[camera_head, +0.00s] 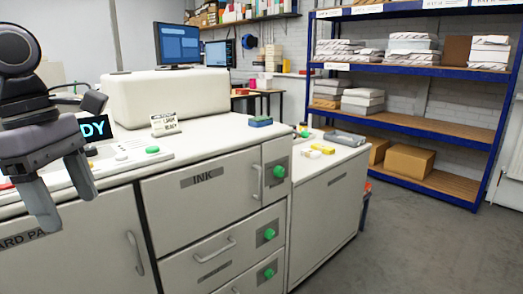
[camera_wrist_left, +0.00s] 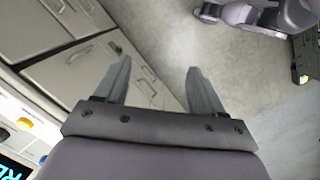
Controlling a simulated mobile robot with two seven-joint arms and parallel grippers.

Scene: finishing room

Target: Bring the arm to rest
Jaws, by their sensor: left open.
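My left gripper (camera_head: 62,192) comes in from the left in the head view, in front of the printing machine's control panel. Its two grey fingers point down and stand apart, with nothing between them. In the left wrist view, the open left gripper (camera_wrist_left: 158,85) shows both fingers spread, with the grey floor and cabinet fronts beyond. My right gripper is not in the head view.
The machine's cabinet (camera_head: 215,190) with an INK door and green knobs fills the left and middle. A lower cabinet (camera_head: 325,200) adjoins it, holding a grey tray (camera_head: 345,137). A blue shelf rack (camera_head: 408,71) stands behind. Grey floor (camera_head: 420,250) is clear at right.

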